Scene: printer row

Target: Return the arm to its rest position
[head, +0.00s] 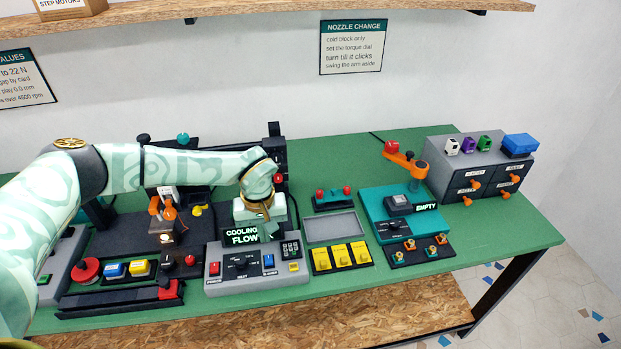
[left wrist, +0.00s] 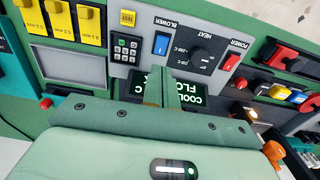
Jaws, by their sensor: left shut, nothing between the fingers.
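My left arm (head: 125,168) reaches in from the left across the bench. I cannot tell whether the fingertips touch the box. My right gripper is in neither view.
The green bench (head: 500,222) also holds yellow cards (head: 340,257), a teal station (head: 382,226) marked "EMPTY", an orange swing arm (head: 405,160) and a grey drawer cabinet (head: 455,166). Printer parts (head: 168,222) stand under my left arm. A wooden shelf (head: 260,10) runs above.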

